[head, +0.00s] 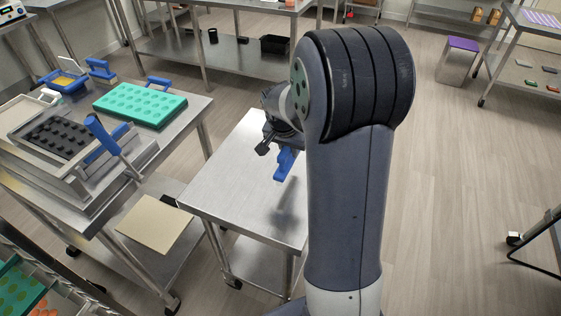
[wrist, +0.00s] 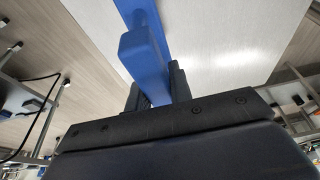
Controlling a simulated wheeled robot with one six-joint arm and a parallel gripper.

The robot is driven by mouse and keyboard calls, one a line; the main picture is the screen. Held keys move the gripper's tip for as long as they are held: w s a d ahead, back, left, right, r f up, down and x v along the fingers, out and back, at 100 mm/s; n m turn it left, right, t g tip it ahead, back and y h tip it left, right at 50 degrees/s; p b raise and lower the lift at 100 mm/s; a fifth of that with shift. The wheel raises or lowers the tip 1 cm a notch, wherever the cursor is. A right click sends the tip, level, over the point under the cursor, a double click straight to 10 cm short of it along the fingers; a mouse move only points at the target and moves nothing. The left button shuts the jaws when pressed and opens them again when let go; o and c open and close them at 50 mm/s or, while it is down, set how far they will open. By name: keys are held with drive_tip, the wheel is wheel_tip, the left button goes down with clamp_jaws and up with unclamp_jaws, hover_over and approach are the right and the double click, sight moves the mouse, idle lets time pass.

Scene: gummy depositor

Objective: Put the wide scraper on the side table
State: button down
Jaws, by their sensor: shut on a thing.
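My gripper (head: 268,140) is shut on a blue thing, which looks like the wide scraper (head: 286,163). In the head view it hangs over the bare metal side table (head: 225,180), with a dark shadow below it on the top. In the wrist view the blue handle of the scraper (wrist: 146,48) sits between the black fingers (wrist: 160,90), above the pale table top (wrist: 235,35). The scraper's far end is out of view or hidden. I cannot tell the exact height of the gap to the table.
A work table at left holds a green mould (head: 140,104), a tray of black pieces (head: 62,140) and several blue-handled tools, one upright (head: 103,133). A beige board (head: 154,223) lies on a lower shelf. The floor at right is mostly clear.

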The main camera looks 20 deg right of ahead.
sight(288, 162)
drive_tip(key=shift+f, duration=2.75)
drive_tip(key=shift+f, duration=0.1)
drive_tip(key=shift+f, duration=0.15)
drive_tip(key=c, duration=1.3)
unclamp_jaws()
drive_tip(key=shift+r, duration=0.2)
drive_tip(key=shift+r, duration=0.25)
drive_tip(key=v, duration=1.1)
drive_tip(key=shift+s+a+r, duration=0.1)
drive_tip(key=shift+a+r, duration=0.05)
drive_tip(key=shift+r, duration=0.1)
